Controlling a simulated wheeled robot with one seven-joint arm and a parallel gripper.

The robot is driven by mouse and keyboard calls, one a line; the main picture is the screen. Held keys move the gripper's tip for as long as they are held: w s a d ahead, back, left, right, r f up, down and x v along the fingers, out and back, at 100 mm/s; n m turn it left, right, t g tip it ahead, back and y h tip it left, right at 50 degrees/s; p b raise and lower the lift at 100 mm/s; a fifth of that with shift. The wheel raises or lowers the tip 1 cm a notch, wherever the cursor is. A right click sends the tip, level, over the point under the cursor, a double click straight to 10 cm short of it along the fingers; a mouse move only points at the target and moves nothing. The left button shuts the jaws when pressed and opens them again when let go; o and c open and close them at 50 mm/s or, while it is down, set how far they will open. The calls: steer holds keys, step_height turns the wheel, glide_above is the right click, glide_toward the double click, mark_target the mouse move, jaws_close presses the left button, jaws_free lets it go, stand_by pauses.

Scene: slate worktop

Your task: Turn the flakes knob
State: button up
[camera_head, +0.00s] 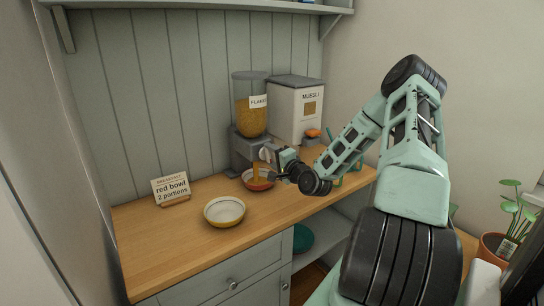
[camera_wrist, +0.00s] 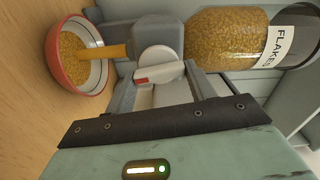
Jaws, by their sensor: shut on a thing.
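The flakes dispenser (camera_head: 251,118) stands on the wooden counter against the panelled wall, its clear hopper partly filled with golden flakes. Its knob, a pale disc with a red-and-white bar (camera_wrist: 156,73), sits between my fingers in the wrist view. My gripper (camera_wrist: 163,85) is shut on the knob; in the head view my gripper (camera_head: 270,156) reaches it from the right and hides most of it. An amber stream of flakes (camera_wrist: 115,51) runs from the spout to the red bowl (camera_wrist: 54,55). That bowl (camera_head: 258,186) stands under the spout and holds flakes.
A card (camera_head: 171,188) reads "red bowl 2 portions". The counter's left front is clear.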

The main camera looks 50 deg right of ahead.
steer(key=shift+f+m, duration=0.1)
steer(key=shift+m, duration=0.5)
steer(key=shift+d, duration=0.1)
steer(key=o, duration=1)
steer(key=shift+s, duration=0.15)
steer(key=shift+p+v, duration=1)
steer(key=shift+v, duration=7.6)
steer(key=shift+a, duration=0.25)
